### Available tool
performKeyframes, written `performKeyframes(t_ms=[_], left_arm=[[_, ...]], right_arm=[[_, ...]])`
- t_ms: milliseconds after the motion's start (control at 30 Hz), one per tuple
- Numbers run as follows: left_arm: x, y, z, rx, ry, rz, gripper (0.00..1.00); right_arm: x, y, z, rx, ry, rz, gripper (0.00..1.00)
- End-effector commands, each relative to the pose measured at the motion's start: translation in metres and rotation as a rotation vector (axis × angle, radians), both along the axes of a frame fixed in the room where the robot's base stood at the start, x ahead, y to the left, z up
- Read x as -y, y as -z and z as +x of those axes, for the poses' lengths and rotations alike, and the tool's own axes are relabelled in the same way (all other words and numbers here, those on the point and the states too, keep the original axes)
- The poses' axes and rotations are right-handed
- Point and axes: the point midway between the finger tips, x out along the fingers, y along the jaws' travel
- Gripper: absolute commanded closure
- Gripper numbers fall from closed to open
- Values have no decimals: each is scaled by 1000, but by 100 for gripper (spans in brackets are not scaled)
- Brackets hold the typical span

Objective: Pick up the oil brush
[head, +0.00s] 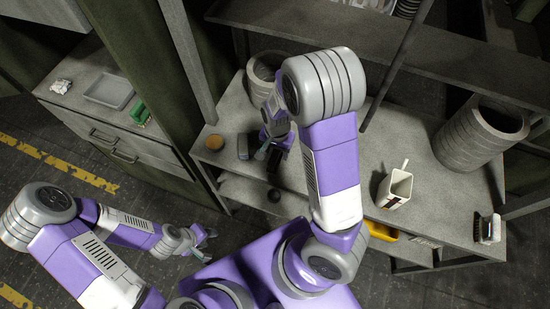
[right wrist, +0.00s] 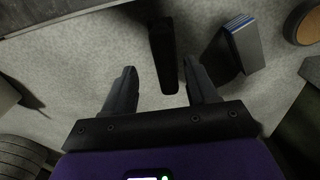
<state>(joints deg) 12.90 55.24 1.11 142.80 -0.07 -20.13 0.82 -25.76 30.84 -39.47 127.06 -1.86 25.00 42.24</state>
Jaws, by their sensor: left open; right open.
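A dark, narrow, long object (right wrist: 163,50) lies on the grey bench in the right wrist view, its near end between my right fingertips. I cannot tell whether it is the oil brush; no bristles show on it. My right gripper (right wrist: 161,72) is open and points down at it; contact is not clear. In the head view my right gripper (head: 273,148) is over the bench's left part, partly hidden by my arm. My left gripper (head: 205,240) is open and empty, low left of the bench.
A grey-blue block (right wrist: 243,45) and a round tan-topped item (right wrist: 305,22) lie right of my right gripper in the wrist view. A white pot (head: 395,190) with a stick stands mid-bench. A ribbed grey casting (head: 475,135) stands far right. A shelf post rises behind.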

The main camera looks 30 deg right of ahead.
Motion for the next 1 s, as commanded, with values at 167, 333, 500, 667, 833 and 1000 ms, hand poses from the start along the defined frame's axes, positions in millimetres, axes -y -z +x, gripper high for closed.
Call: performKeyframes(t_ms=[167, 333, 500, 667, 833, 1000], left_arm=[[0, 6, 1, 3, 0, 1, 57], [0, 6, 1, 2, 0, 0, 57], [0, 6, 1, 2, 0, 0, 57], [0, 6, 1, 2, 0, 0, 57], [0, 6, 1, 2, 0, 0, 57], [0, 6, 1, 2, 0, 0, 57]], right_arm=[[-1, 28, 2, -3, 2, -1, 43], [-1, 34, 2, 0, 0, 0, 43], [-2, 34, 2, 1, -1, -1, 44], [-2, 33, 2, 1, 0, -1, 69], [-2, 33, 2, 1, 0, -1, 95], [-2, 33, 2, 1, 0, 0, 100]])
